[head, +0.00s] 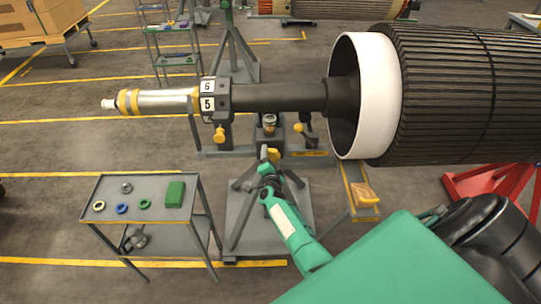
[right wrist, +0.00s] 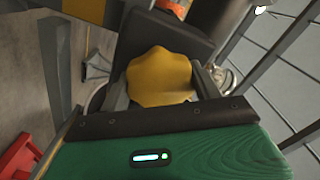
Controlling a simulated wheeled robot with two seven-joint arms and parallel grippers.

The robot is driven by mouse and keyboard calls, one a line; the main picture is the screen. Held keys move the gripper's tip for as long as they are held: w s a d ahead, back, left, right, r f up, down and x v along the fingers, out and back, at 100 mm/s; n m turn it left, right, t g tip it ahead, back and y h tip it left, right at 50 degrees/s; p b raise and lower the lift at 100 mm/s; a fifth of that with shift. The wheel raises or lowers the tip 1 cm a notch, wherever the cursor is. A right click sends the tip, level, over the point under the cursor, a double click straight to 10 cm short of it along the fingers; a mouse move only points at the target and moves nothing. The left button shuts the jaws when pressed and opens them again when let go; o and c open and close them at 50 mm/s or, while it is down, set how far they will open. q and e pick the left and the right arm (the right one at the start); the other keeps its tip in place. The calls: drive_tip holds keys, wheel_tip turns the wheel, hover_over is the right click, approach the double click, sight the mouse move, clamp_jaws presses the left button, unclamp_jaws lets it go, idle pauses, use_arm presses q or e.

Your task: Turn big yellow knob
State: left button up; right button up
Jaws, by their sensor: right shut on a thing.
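The big yellow knob (head: 273,155) sits low on the front of the rotor stand, below the shaft. In the right wrist view the lobed knob (right wrist: 160,77) fills the space between the two fingers. My right gripper (head: 267,171) reaches it from the lower right and is shut on it. In the right wrist view the right gripper's fingers (right wrist: 160,88) stand on both sides of the knob. Part of the knob is hidden behind the gripper in the head view. My left gripper is not in view.
The dark shaft (head: 275,97) and large ribbed rotor (head: 460,95) lie above my gripper. A smaller yellow knob (head: 220,136) hangs under the numbered clamp. A grey cart (head: 150,200) with rings and a green block stands at left. A red stand (head: 490,185) is at right.

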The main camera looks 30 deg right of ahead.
drive_tip(key=shift+f+n+p, duration=0.15)
drive_tip(key=shift+n+p, duration=0.4)
drive_tip(key=shift+n, duration=1.75)
drive_tip(key=o, duration=1)
drive_tip(key=shift+s+a, duration=0.1)
drive_tip(key=shift+s, duration=0.05)
drive_tip(key=p+v, duration=0.6)
drive_tip(key=v, duration=0.7)
drive_tip(key=shift+s, duration=0.3)
drive_tip(key=shift+a, duration=0.1)
